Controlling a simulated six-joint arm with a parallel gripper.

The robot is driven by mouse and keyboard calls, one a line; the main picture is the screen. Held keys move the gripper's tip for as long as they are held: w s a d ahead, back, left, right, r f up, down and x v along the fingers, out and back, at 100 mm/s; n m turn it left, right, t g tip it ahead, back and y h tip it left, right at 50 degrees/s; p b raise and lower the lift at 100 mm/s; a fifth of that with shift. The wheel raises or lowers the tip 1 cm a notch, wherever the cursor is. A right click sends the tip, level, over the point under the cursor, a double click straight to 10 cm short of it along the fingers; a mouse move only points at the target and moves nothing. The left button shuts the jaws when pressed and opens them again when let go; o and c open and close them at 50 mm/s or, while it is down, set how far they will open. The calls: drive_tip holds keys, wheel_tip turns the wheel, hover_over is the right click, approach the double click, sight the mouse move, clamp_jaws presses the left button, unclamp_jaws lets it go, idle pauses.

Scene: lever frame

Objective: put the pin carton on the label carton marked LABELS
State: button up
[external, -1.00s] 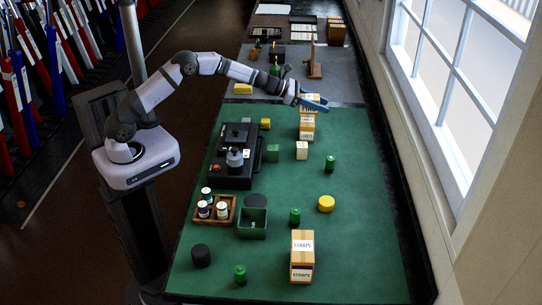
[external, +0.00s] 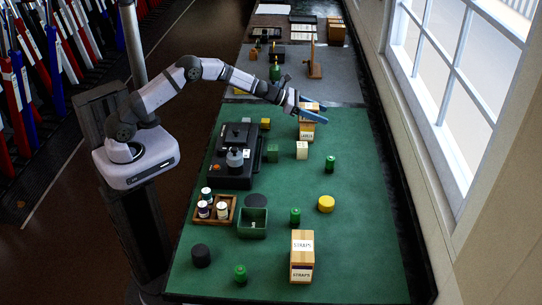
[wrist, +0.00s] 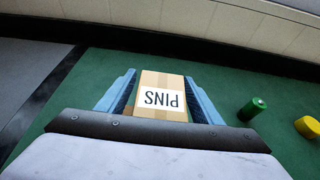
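The pin carton (wrist: 160,84) is a tan box with a white label reading PINS, upside down in the wrist view. It sits between the two blue fingers of my gripper (wrist: 161,95), whose dark pads border both its sides; my gripper appears shut on it. In the external view my gripper (external: 312,113) covers part of the pin carton (external: 308,105). The label carton (external: 307,132), marked LABELS, shows directly below it. The gripper hides the join, so I cannot tell whether the two cartons touch.
A STRAPS carton (external: 302,256) stands at the near end. A black machine (external: 236,153) is left of the cartons. The window wall borders the table's right side.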

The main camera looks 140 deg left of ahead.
sight(303, 105)
drive_tip(key=shift+r, duration=0.1)
drive_tip(key=shift+s+d+r, duration=0.3)
drive_tip(key=shift+s+d, duration=0.15)
drive_tip(key=b+v, duration=0.3)
drive_tip(key=v, duration=0.6)
drive_tip(key=shift+s+d+r, duration=0.1)
drive_tip(key=shift+s+d, duration=0.05)
drive_tip(key=shift+s, duration=0.05)
drive_tip(key=shift+s+d+r+b, duration=0.25)
drive_tip(key=shift+s+d+b, duration=0.05)
drive_tip(key=shift+d, duration=0.1)
